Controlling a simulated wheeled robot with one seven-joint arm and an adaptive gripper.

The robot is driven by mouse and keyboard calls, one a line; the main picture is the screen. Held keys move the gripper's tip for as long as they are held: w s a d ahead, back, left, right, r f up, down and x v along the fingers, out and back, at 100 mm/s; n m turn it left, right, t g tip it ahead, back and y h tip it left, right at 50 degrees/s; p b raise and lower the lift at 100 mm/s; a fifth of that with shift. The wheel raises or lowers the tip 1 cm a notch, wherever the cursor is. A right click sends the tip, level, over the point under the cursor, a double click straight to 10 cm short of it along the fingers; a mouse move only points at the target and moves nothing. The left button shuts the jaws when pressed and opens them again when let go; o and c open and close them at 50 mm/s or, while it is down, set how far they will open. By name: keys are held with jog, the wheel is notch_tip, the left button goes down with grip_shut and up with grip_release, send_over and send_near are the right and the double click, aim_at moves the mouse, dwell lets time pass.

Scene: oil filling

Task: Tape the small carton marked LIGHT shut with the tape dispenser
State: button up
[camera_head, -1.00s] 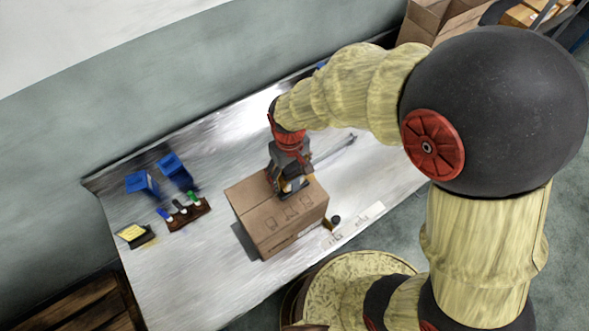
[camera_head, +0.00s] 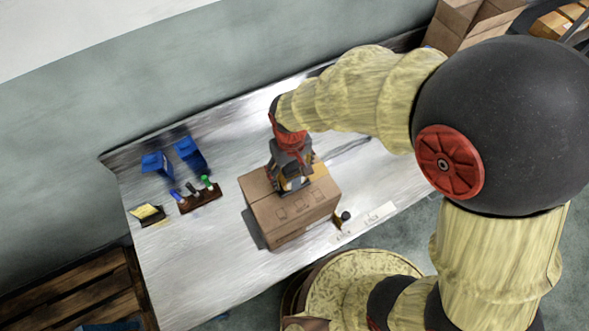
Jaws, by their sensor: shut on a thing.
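The small brown carton (camera_head: 292,217) stands on the metal table with its top flaps folded down. Printed marks show on it, but I cannot read the word LIGHT. My gripper (camera_head: 294,187) points down over the back part of the carton's top, near the seam. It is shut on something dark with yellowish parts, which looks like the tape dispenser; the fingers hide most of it. I cannot tell whether it touches the carton, or whether tape lies on the seam.
On the table (camera_head: 215,255), left of the carton, are two blue bins (camera_head: 158,164), a rack of markers (camera_head: 199,199) and a yellow-and-black pad (camera_head: 148,214). A small dark object (camera_head: 345,216) and a white label strip (camera_head: 364,222) lie right of the carton.

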jog(key=shift+s+a+f, duration=0.1)
jog(key=shift+s+a, duration=0.25)
jog(key=shift+a, duration=0.2)
jog(key=shift+s+a, duration=0.3)
jog(key=shift+a, duration=0.2)
jog(key=shift+s+a, duration=0.8)
jog(key=shift+a, duration=0.25)
jog(key=shift+s+a, duration=0.35)
jog(key=shift+a, duration=0.25)
jog(key=shift+s+a, duration=0.3)
jog(key=shift+a, duration=0.3)
jog(key=shift+s+a, duration=0.1)
jog(key=shift+a, duration=0.05)
jog(key=shift+s+a, duration=0.3)
jog(key=shift+a, duration=0.2)
jog(key=shift+s+a, duration=0.25)
jog(key=shift+a, duration=0.2)
jog(key=shift+s+a, duration=0.8)
jog(key=shift+a, duration=0.3)
